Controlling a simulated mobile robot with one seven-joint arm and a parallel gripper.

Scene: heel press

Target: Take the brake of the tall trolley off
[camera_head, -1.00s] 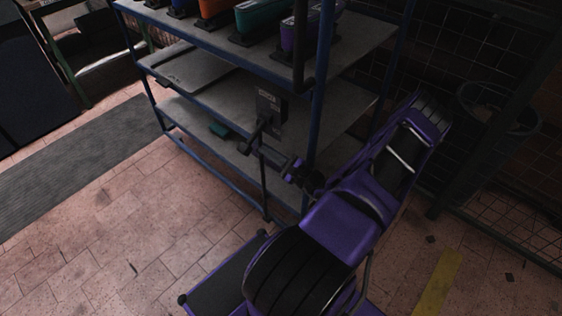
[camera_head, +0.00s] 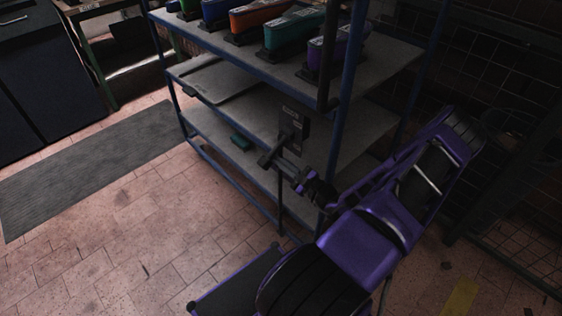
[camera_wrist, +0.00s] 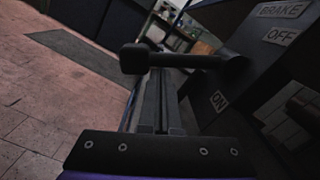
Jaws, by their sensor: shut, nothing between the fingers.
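The tall trolley (camera_head: 186,125) is a blue-framed rack with grey shelves. Its dark brake plate (camera_head: 294,120) is on the near side; in the wrist view the plate (camera_wrist: 250,98) reads BRAKE, with OFF above and ON below. A black brake lever (camera_wrist: 190,61) reaches left from the plate to a rounded knob (camera_wrist: 135,59), its root between the two labels. My gripper (camera_wrist: 158,74) is shut and empty, its fingertips close below the lever in the picture. I cannot tell whether they touch it. In the head view my gripper (camera_head: 277,164) is beside the knob.
A small green item (camera_head: 242,142) is on the bottom shelf. A grey mat (camera_head: 90,160) lies on the tiled floor at left. Wire mesh (camera_head: 510,75) stands at right.

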